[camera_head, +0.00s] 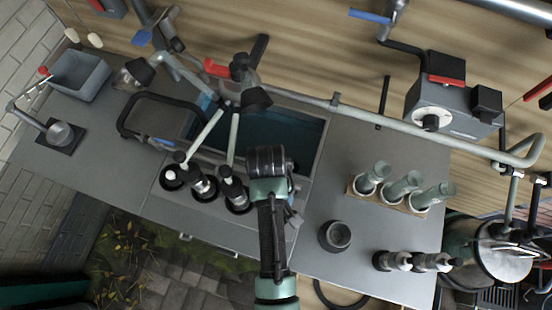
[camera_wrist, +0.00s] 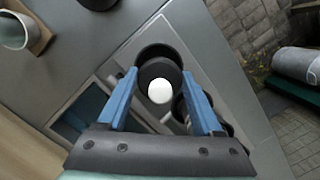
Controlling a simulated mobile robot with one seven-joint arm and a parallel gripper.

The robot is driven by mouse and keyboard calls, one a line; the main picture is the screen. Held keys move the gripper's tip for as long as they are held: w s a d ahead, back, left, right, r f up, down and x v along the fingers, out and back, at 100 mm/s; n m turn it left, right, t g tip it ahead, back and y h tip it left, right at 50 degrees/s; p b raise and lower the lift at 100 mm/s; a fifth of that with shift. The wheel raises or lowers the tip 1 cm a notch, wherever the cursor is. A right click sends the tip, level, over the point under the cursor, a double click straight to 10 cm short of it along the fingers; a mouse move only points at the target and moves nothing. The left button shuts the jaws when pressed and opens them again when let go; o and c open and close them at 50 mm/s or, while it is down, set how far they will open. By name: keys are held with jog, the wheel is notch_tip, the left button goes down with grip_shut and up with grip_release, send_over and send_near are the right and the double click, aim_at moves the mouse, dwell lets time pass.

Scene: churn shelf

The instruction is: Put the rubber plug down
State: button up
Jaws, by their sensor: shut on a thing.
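My gripper (camera_wrist: 160,76) has blue fingers, closed on the rubber plug (camera_wrist: 160,90), a dark piece with a round white end facing the wrist camera. The plug lies in line with a round black holder (camera_wrist: 147,52) in the grey counter panel. I cannot tell whether it is inside the holder or above it. In the head view my arm hides the fingers and the plug. Several black-rimmed holders sit to the left of my arm, with black-and-white pieces (camera_head: 204,186) standing in them.
A dark sink basin (camera_head: 285,132) lies behind my arm. A black cup (camera_head: 335,235) stands on the counter to the right. A wooden rack (camera_head: 388,201) holds pale green tubes, and black-and-white pieces (camera_head: 392,261) lie nearer the front edge. Bare counter surrounds the cup.

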jog(key=shift+w+f, duration=0.1)
jog(key=shift+f, duration=2.1)
jog(key=shift+s+f, duration=0.3)
jog(key=shift+f, duration=0.35)
jog(key=o, duration=1.4)
jog(key=shift+c, duration=0.2)
jog(key=r, duration=0.4)
jog(key=w+r+p, duration=0.1)
jog(key=r, duration=0.3)
jog(key=w+r, duration=0.1)
jog(key=r, duration=0.4)
jog(key=shift+a+r, duration=0.1)
jog(key=shift+a, duration=0.3)
jog(key=shift+w, duration=0.1)
